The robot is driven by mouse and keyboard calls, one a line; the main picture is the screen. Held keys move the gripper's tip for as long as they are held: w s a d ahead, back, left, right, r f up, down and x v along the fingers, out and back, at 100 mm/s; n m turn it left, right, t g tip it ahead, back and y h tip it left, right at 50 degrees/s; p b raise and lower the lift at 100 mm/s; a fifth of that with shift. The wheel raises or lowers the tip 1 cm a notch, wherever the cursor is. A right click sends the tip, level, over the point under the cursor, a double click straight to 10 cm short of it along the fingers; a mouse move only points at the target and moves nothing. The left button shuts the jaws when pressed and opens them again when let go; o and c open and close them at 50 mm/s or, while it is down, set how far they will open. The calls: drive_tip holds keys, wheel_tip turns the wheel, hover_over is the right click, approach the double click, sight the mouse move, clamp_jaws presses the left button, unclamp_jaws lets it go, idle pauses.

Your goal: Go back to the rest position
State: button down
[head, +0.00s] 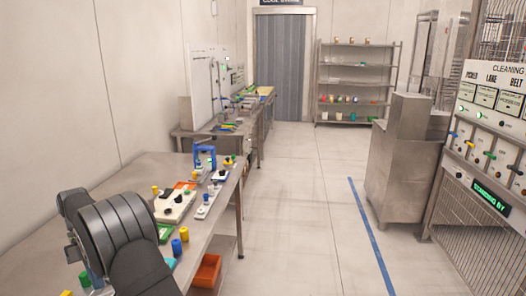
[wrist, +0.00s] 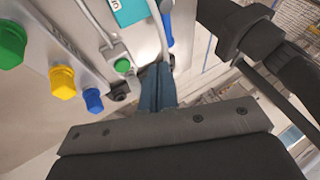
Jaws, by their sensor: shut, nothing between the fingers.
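My gripper (wrist: 157,86) shows in the wrist view with its two blue-grey fingers together, shut and empty. The fingertips point toward a pale fixture panel (wrist: 75,40) with coloured knobs; I cannot tell whether they touch it. A small green button (wrist: 122,66) and a black knob (wrist: 120,91) lie just left of the fingers. In the head view my dark arm is folded at the lower left over the near bench (head: 150,172), and the fingers are hidden there.
A green knob (wrist: 12,45), a yellow knob (wrist: 62,82) and a blue knob (wrist: 93,100) stick out from the panel. A blue frame (head: 205,155) and several small parts stand on the bench. An orange bin (head: 207,270) sits below.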

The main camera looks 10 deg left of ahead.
drive_tip(key=shift+m, duration=0.4)
drive_tip(key=x, duration=0.5)
drive_tip(key=shift+w+f, duration=0.2)
drive_tip(key=m+y, duration=0.1)
drive_tip(key=f+m+g+y, duration=0.1)
drive_tip(key=m, duration=0.1)
drive_tip(key=shift+w+f, duration=0.15)
drive_tip(key=shift+w, duration=0.25)
drive_tip(key=m+y, duration=0.1)
drive_tip(key=m, duration=0.1)
drive_tip(key=w+f+m+y, duration=0.1)
drive_tip(key=m, duration=0.1)
drive_tip(key=m+y, duration=0.1)
drive_tip(key=w+m+y, duration=0.1)
drive_tip(key=m, duration=0.1)
drive_tip(key=f+m+y, duration=0.1)
drive_tip(key=shift+w+m, duration=0.4)
drive_tip(key=shift+w+d+m+y, duration=0.1)
drive_tip(key=shift+w+m+y, duration=0.3)
drive_tip(key=shift+m, duration=0.45)
drive_tip(key=shift+w+m+y, duration=0.3)
drive_tip(key=shift+m+y, duration=0.1)
drive_tip(key=shift+m, duration=0.45)
